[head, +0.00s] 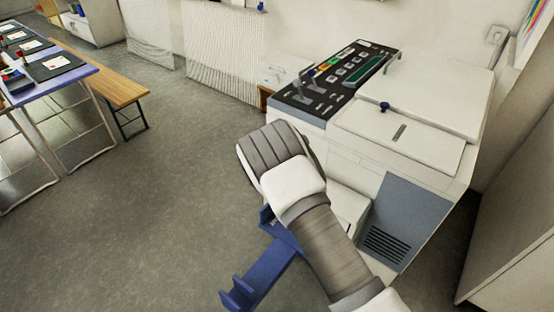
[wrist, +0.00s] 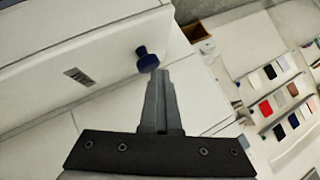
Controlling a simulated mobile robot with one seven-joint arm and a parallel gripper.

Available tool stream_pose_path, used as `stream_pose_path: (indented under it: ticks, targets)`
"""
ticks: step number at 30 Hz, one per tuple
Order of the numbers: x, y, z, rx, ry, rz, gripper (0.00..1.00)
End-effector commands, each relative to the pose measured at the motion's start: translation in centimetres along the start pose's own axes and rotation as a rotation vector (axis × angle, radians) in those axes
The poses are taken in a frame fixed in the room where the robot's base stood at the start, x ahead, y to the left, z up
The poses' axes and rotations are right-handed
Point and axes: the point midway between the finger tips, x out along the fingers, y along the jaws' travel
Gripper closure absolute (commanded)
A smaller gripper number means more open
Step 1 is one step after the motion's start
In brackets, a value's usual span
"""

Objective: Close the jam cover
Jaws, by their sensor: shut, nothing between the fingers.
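The jam cover (head: 400,135) appears to be the pale panel with a dark slot on top of the white machine (head: 440,178). A dark blue knob (head: 384,106) stands at its back edge. The wrist view shows the panel (wrist: 75,105) at the left, with the knob (wrist: 147,60) at its edge. I cannot tell whether the panel lies fully flat. My gripper (wrist: 160,75) is shut and empty, its fingertips close to the knob in the picture; contact is unclear. In the head view my arm hides the fingertips.
A control panel (head: 335,80) with buttons lies at the machine's back left. A raised white lid (head: 440,85) is behind the cover. A wooden bench (head: 105,75) and a blue-edged table (head: 50,75) stand far left. The grey floor (head: 150,200) between is clear.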

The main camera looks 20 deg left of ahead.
Motion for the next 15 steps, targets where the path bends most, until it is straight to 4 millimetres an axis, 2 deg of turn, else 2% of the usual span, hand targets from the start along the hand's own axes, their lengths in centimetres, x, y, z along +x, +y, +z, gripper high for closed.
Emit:
stream_pose_path:
  ticks: [1,7,15]
  targets:
    - [0.1,0.6,0.9,-0.003,-0.016,0.01,1.0]
    - [-1.7,0.6,0.9,-0.001,-0.018,0.011,1.0]
    - [-6.8,0.2,0.5,-0.001,-0.01,0.003,1.0]
